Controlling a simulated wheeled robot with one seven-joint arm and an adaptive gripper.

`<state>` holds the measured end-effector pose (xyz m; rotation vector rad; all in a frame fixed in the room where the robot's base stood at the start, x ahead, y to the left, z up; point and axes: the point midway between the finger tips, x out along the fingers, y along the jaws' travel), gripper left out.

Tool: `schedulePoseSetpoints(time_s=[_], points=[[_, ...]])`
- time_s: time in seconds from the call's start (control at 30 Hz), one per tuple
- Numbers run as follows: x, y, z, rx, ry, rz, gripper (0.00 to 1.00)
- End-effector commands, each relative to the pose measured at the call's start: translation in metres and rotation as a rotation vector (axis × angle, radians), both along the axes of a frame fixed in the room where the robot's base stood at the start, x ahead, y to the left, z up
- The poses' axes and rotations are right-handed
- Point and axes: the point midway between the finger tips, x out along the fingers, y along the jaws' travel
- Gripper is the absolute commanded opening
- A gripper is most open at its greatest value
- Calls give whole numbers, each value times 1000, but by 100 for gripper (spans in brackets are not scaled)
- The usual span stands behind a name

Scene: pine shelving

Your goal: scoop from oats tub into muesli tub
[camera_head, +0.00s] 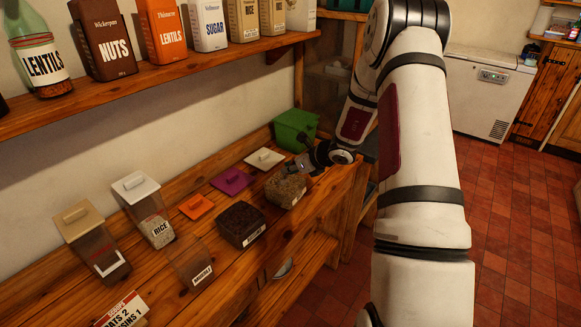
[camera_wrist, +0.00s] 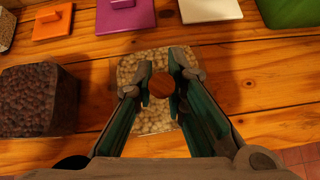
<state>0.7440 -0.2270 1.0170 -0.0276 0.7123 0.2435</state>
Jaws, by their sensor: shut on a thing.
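The open oats tub (camera_head: 285,188) stands near the right end of the wooden bench, filled with pale grains; it also shows in the wrist view (camera_wrist: 155,117). My gripper (camera_wrist: 160,80) is over this tub, its fingers closed around a round brown thing (camera_wrist: 160,86), seemingly the scoop's handle seen end-on. The scoop's bowl is hidden, so I cannot tell whether it is in the oats or loaded. In the head view my gripper (camera_head: 298,166) is small and dark at the tub's back. The clear muesli tub (camera_head: 192,262) stands open at the left front and looks empty.
An open dark raisins tub (camera_head: 242,225) stands between them. Orange (camera_head: 196,207), purple (camera_head: 232,181) and white (camera_head: 264,158) lids lie behind. Lidded tubs, including rice (camera_head: 157,230), stand left. A green container (camera_head: 295,129) is at the back. A recipe card (camera_head: 122,309) is in front.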

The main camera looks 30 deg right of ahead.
Motion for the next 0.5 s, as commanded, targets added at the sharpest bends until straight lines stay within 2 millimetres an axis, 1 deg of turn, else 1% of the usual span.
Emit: schedulePoseSetpoints(time_s=[0.13,0.2,0.37,0.4,0.5], points=[[5,1,-5,36,-76,-4,0],[3,2,0,20,-51,3,0],[-3,-1,3,-14,19,1,0],[-4,-2,-2,4,1,-1,0],[-3,-2,-3,33,-63,-5,0]])
